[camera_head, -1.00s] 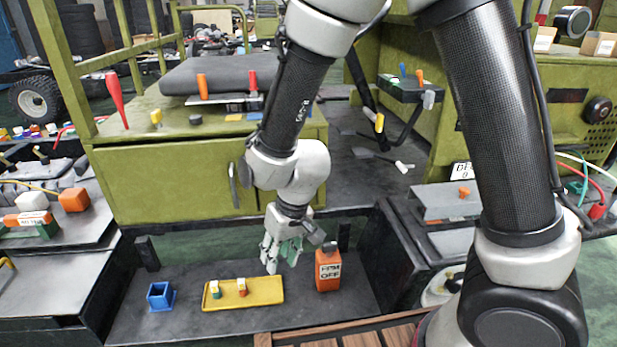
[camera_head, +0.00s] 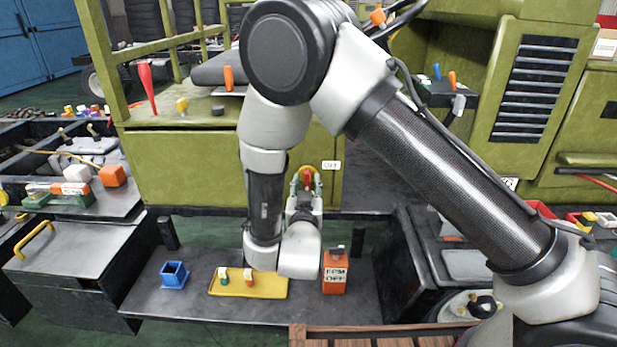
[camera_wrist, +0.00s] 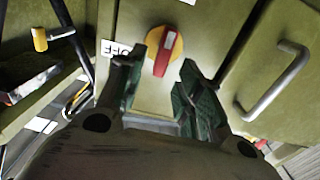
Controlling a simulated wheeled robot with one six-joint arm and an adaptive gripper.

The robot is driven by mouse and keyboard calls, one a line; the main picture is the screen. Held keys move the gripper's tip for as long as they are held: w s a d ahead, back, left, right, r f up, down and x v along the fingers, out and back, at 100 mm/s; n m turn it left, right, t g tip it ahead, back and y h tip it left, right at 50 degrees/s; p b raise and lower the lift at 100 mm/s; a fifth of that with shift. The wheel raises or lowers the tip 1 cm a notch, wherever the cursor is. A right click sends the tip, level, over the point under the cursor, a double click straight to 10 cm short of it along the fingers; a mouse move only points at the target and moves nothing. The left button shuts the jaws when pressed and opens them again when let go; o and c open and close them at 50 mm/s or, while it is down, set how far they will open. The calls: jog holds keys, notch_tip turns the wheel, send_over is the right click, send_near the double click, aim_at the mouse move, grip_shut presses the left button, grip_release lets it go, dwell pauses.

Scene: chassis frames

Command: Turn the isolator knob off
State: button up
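The isolator knob shows in the wrist view as a red bar handle (camera_wrist: 164,55) on a round yellow plate, mounted on a green panel. The bar stands nearly upright there, slightly tilted. In the head view the knob (camera_head: 307,176) is small on the green cabinet front, partly hidden by my gripper. A white OFF label (camera_head: 331,165) is just right of it. My gripper (camera_wrist: 171,62) is open, with its green-padded fingers either side of the knob in the wrist view. Contact cannot be told. In the head view the gripper (camera_head: 306,188) points at the panel.
Below are a blue open box (camera_head: 174,283), a yellow tray (camera_head: 262,292) and an orange block (camera_head: 335,286) on a dark shelf. A cabinet handle (camera_wrist: 279,84) is right of the knob in the wrist view. Slatted wood (camera_head: 310,342) is in front.

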aim_at(307, 179)
jog(key=w, duration=0.5)
jog(key=shift+c, duration=0.4)
grip_shut()
